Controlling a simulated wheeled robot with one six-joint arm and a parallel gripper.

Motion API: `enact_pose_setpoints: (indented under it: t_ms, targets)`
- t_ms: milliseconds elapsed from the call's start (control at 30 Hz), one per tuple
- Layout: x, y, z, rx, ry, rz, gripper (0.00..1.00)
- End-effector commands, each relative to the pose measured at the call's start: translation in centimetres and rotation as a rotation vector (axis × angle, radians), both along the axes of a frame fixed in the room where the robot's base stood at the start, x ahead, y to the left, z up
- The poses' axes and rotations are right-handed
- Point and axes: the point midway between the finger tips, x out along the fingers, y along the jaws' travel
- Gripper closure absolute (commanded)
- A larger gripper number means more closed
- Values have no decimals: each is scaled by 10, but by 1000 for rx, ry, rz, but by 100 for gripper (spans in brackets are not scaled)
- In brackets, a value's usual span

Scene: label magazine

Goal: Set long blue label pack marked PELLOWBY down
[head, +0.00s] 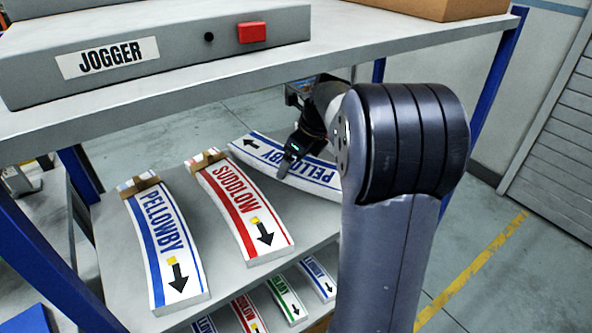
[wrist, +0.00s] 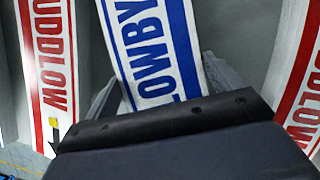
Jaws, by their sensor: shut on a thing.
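A long, curved blue-and-white label pack marked PELLOWBY (head: 262,150) lies across my gripper (head: 289,162) in the head view, over the back of the grey shelf. My arm hides its right part. In the wrist view the pack (wrist: 150,45) runs between the two fingers, its blue letters partly showing, and my gripper (wrist: 165,85) is shut on it. Whether the pack touches the shelf cannot be told. A second blue PELLOWBY pack (head: 157,240) lies at the left of the shelf, apart from my gripper.
A red SUDDLOW pack (head: 240,210) lies between them on the shelf (head: 232,283). The wrist view shows red packs on the left (wrist: 48,60) and right (wrist: 300,85). Smaller packs (head: 285,297) lie below. The upper deck (head: 200,97) with the JOGGER box (head: 180,45) overhangs the shelf.

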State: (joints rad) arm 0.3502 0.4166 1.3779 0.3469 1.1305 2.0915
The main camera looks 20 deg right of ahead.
Motion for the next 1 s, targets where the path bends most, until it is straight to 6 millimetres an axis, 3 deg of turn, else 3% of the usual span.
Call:
enact_pose_setpoints:
  t_ms: [100, 567, 600, 733, 1000]
  targets:
    - [0, 0, -13, -1, -3, 0, 61]
    - [0, 0, -14, 0, -3, -1, 61]
    - [0, 0, -15, 0, 0, 0, 9]
    - [0, 0, -15, 0, 0, 0, 0]
    - [0, 0, -12, 1, -1, 0, 0]
